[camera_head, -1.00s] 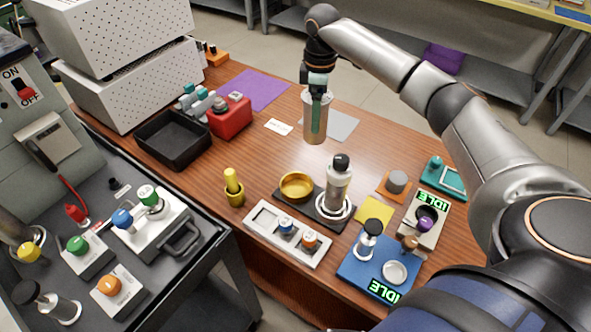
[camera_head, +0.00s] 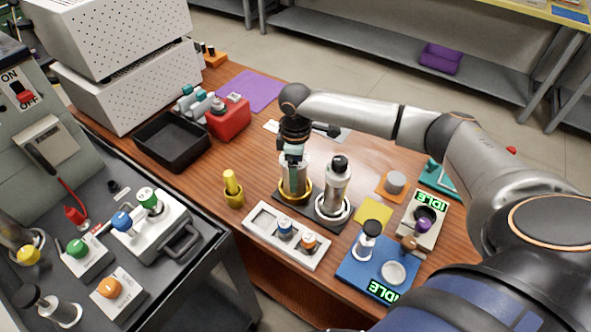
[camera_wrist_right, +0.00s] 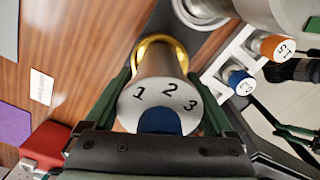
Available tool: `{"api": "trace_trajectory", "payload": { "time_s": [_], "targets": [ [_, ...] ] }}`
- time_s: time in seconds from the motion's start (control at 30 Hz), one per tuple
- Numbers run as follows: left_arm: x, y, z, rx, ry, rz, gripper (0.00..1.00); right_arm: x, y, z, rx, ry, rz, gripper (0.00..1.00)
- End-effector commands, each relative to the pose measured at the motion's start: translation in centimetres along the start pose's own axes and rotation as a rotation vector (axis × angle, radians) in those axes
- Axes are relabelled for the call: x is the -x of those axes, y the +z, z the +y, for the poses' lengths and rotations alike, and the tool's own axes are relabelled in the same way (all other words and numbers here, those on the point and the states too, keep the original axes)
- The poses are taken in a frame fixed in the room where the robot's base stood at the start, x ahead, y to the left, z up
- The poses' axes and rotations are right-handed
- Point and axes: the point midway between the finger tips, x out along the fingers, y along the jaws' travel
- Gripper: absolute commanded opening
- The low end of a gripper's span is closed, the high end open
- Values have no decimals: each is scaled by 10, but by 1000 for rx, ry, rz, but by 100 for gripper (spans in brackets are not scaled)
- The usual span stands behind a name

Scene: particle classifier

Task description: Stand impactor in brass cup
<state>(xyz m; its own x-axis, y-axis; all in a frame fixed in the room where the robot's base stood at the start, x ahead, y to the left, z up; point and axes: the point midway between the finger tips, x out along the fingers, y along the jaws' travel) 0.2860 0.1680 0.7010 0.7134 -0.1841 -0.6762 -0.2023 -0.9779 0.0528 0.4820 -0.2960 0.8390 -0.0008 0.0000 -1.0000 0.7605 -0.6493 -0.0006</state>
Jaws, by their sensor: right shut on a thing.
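The impactor is a silver cylinder (camera_head: 294,178); in the right wrist view its top face (camera_wrist_right: 160,103) carries the numbers 1, 2, 3 and a dark blue patch. My right gripper (camera_head: 293,160) is shut on it from above. The brass cup (camera_head: 296,198) is a gold ring on a dark base plate, and its rim also shows in the right wrist view (camera_wrist_right: 160,42). The impactor stands about upright with its lower end at the cup, inside the ring as seen. Whether it rests on the cup's floor is hidden. My left gripper is not in view.
A silver bottle with a black cap (camera_head: 337,180) stands in a white ring right beside the cup. A white tray (camera_head: 262,221) with small knobs lies in front. A yellow pestle-like piece (camera_head: 232,188) stands left. A red box (camera_head: 229,120) and black bin (camera_head: 172,140) are behind left.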

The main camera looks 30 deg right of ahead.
Motion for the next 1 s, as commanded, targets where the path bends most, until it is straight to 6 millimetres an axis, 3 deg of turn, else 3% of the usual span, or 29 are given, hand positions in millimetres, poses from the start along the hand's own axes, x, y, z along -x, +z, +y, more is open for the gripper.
{"api": "trace_trajectory", "payload": {
  "time_s": [0.37,0.4,0.47,0.77,1.0],
  "targets": [
    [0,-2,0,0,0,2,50,-2,-1,1,1,2,4,0],
    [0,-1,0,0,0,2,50,-4,0,0,1,1,1,91],
    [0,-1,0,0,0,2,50,-4,0,0,1,1,1,97],
    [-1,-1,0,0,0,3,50,-2,0,1,1,2,2,100],
    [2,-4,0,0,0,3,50,33,0,2,1,5,4,100]
  ]
}}
